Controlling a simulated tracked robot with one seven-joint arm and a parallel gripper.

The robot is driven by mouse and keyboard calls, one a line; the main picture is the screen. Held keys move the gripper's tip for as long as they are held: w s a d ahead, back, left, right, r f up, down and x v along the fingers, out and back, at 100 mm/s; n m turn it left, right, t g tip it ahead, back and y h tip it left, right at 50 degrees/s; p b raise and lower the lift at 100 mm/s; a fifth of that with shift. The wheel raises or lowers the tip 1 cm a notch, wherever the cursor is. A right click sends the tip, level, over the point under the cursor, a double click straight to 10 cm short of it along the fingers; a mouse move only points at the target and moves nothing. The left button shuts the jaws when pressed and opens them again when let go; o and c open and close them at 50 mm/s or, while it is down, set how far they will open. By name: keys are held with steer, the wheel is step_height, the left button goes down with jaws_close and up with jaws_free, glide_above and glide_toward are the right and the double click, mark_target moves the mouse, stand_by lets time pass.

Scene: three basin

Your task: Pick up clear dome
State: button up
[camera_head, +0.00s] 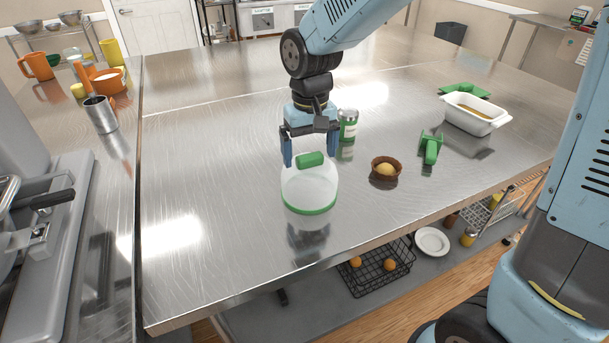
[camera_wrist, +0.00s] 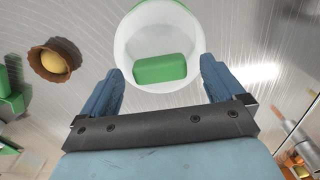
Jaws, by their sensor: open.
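The clear dome (camera_head: 309,192) stands on the steel counter, with a whitish see-through body, a green bottom rim and a green block handle on top. My gripper (camera_head: 312,162) points down over the dome, its two fingers open and the green handle showing between them in the head view. In the wrist view the dome (camera_wrist: 158,40) is at the top middle, with its green handle (camera_wrist: 160,69) just beyond and between the fingertips of my gripper (camera_wrist: 161,72). The fingers hold nothing. I cannot tell the exact height gap between fingertips and handle.
A brown bowl with a yellowish ball (camera_head: 385,171), a green tool (camera_head: 431,149) and a white baking dish (camera_head: 474,115) are to the right. The steel counter (camera_head: 200,190) is clear left of the dome.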

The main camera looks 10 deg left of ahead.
steer(key=shift+f, duration=0.25)
steer(key=shift+c, duration=0.4)
steer(key=c, duration=1.4)
steer(key=shift+r, duration=0.15)
steer(key=shift+c, duration=0.2)
